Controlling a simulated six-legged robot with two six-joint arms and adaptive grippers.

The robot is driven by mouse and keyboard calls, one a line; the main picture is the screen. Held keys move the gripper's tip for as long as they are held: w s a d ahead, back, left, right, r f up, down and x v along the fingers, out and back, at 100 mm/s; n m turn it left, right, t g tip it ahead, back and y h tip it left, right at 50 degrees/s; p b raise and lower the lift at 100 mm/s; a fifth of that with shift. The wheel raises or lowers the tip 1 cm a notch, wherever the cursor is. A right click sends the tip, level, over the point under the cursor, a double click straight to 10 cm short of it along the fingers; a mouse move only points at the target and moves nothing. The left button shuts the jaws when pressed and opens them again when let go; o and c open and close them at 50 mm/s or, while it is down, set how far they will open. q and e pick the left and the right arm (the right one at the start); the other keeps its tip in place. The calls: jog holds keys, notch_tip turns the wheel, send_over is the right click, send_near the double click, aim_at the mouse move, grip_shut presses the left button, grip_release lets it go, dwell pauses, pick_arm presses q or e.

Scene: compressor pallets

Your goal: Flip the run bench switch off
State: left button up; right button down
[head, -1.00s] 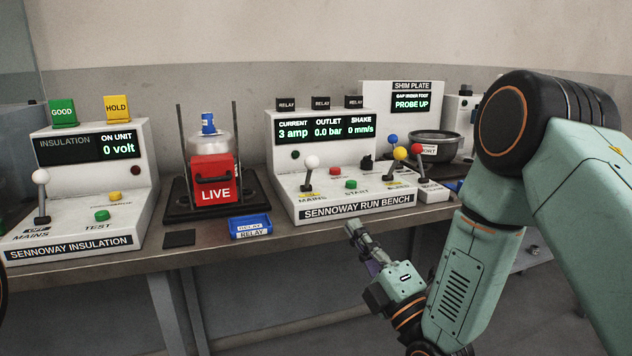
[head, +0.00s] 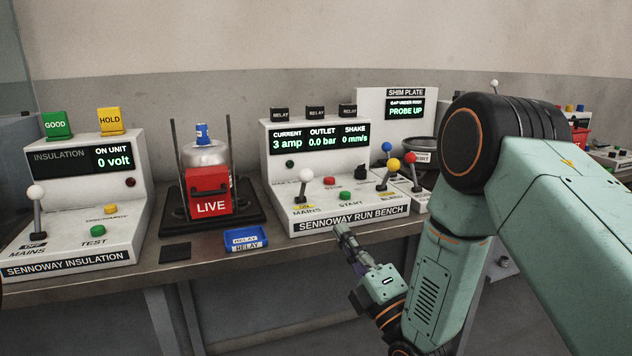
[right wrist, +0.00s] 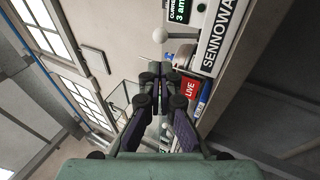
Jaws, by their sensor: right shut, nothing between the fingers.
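The run bench (head: 350,224) is a white console with a label reading SENNOWAY RUN BENCH. Its display reads 3 amp, 0.0 bar, 0 mm/s. Its white-knobbed mains switch (head: 305,178) stands up at the left of its panel, with a yellow tag marked ON at its base. The white knob also shows in the right wrist view (right wrist: 160,35), beyond the fingertips. My right gripper (head: 340,231) is shut and empty, just in front of the run bench's lower front edge, apart from the switch. My left gripper is not in view.
A red LIVE box (head: 209,193) on a black stand and a blue relay tray (head: 246,238) sit left of the run bench. The insulation console (head: 75,225) has its own white lever. Yellow (head: 392,165) and blue knobs stand at the run bench's right.

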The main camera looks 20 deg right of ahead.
aim_at(310, 177)
jog(key=p+x, duration=0.2)
jog(key=x, duration=0.9)
jog(key=shift+w+a+r, duration=0.1)
jog(key=shift+w+r, duration=0.1)
jog(key=shift+w, duration=0.1)
jog(key=shift+w+r+g+p, duration=0.35)
jog(key=shift+r+g+p, duration=0.3)
jog(key=shift+p, duration=1.2)
jog(key=w+r+g+p, duration=0.1)
jog(key=g+p, duration=0.1)
jog(key=p, duration=0.2)
jog(key=w+r+m+g+h+p, duration=0.1)
jog(key=w+g+p, duration=0.1)
jog(key=p, duration=0.2)
jog(key=w+r+g+p, duration=0.1)
jog(key=g+p, duration=0.1)
jog(key=p, duration=0.2)
jog(key=shift+w+a+r+m+g+h, duration=0.1)
jog(key=shift+w+r+m+g+h, duration=0.2)
jog(key=shift+w, duration=0.1)
jog(key=w+g, duration=0.1)
jog(key=w, duration=0.2)
jog(key=shift+w+f+p, duration=0.1)
jog(key=shift+w+p, duration=0.2)
jog(key=shift+w, duration=0.1)
